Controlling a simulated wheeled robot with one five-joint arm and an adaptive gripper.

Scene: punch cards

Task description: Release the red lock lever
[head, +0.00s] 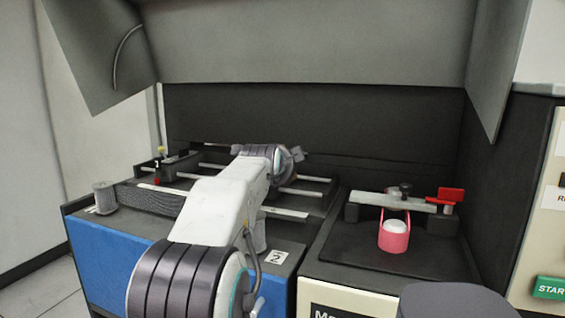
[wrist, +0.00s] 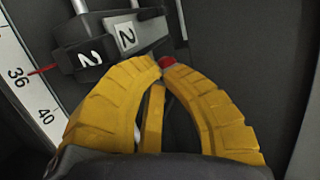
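In the wrist view, the yellow fingers of my gripper (wrist: 163,70) come together at their tips. A small red piece (wrist: 167,61), which looks like the knob of the red lock lever, shows between and just beyond the tips. The fingers look closed on it; most of it is hidden by them. In the head view my arm reaches over the blue-fronted machine (head: 100,255), and my gripper's fingers are hidden behind the arm. The lever at the gripper cannot be made out there.
A dark block labelled 2 (wrist: 90,57) and a numbered scale with a red pointer (wrist: 45,70) lie left of the fingers. In the head view, a red flag-like piece (head: 450,195) and a pink holder (head: 394,238) stand at the right. A grey hood (head: 310,45) overhangs the machine.

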